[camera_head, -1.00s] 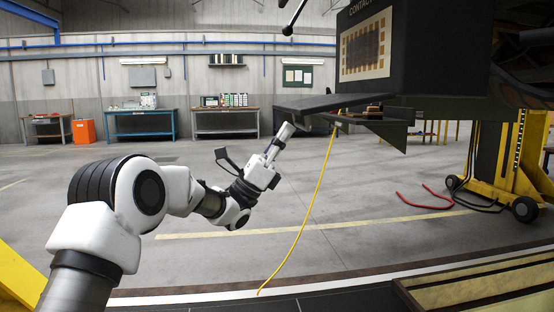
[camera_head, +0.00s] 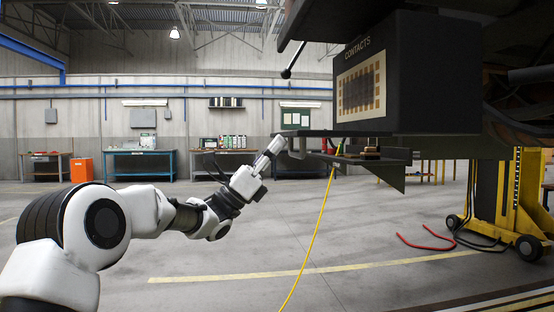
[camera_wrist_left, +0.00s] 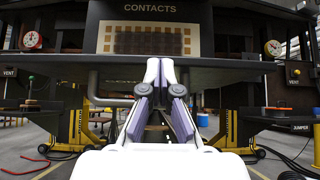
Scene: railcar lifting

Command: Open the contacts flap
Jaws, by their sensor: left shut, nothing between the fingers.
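The dark contacts box (camera_head: 435,85) hangs at the upper right, marked CONTACTS, with its pale panel of copper-coloured contacts (camera_head: 362,82) uncovered. The flap (camera_head: 322,133) sticks out about level from the box's lower edge and shows almost edge-on. In the left wrist view the flap (camera_wrist_left: 225,63) is a dark strip below the contacts, with a bent bar handle (camera_wrist_left: 112,101) under it. My left gripper (camera_head: 276,145) is shut and empty at the flap's outer edge. Its fingertips (camera_wrist_left: 160,70) overlap the flap there; I cannot tell whether they touch. My right gripper is out of view.
A yellow cable (camera_head: 318,225) hangs below the flap to the floor. A yellow lifting jack (camera_head: 510,200) stands at the right, near a red hose (camera_head: 425,243). Workbenches (camera_head: 140,160) line the back wall. The floor between is open.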

